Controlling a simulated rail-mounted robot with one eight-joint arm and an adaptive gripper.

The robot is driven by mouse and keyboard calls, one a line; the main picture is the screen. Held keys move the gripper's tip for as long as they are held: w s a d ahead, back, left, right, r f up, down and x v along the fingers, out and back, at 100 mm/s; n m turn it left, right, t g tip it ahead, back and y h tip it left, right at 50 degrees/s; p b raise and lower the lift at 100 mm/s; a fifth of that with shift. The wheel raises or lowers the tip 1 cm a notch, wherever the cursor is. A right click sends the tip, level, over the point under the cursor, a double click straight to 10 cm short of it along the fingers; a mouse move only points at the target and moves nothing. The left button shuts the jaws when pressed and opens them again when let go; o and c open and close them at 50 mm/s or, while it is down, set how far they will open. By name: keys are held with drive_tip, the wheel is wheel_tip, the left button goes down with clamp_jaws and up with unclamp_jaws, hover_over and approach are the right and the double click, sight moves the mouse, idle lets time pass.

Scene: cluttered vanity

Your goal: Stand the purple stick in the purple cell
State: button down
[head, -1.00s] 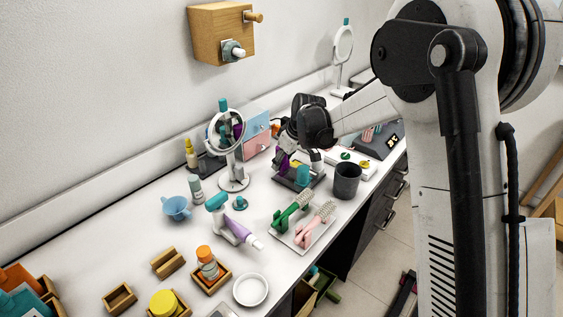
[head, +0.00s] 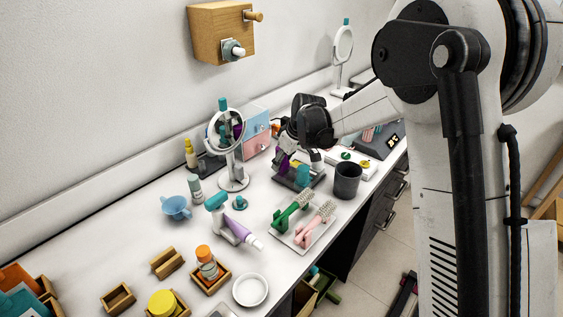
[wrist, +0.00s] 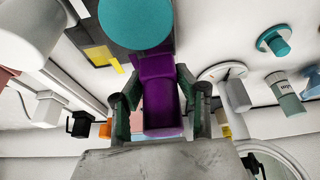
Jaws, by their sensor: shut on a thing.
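My gripper (wrist: 160,104) is shut on the purple stick (wrist: 162,88), with one finger on each side of it in the wrist view. In the head view the purple stick (head: 283,161) shows as a small patch below my gripper (head: 298,152). It is at the dark holder (head: 312,182), which also has a teal stick (head: 303,175) and yellow parts. In the wrist view the teal stick's round top (wrist: 136,18) is large beside the purple stick's far end. The purple cell is not clearly visible, and I cannot tell whether the stick's lower end is inside it.
A dark cup (head: 347,180) stands right of the holder, and a round mirror (head: 230,150) stands to its left. A tray with green and pink brushes (head: 305,222) lies in front. A blue and pink box (head: 256,135) is behind.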

drive_tip(key=shift+f+b, duration=0.55)
drive_tip(key=shift+f, duration=0.25)
drive_tip(key=shift+b, duration=0.45)
idle(1.1)
drive_tip(key=shift+r, duration=0.35)
idle(1.6)
drive_tip(key=shift+f+b, duration=0.4)
drive_tip(key=shift+b, duration=0.45)
idle(1.2)
drive_tip(key=shift+w+r, duration=0.1)
drive_tip(key=shift+r, duration=0.3)
idle(0.3)
idle(0.9)
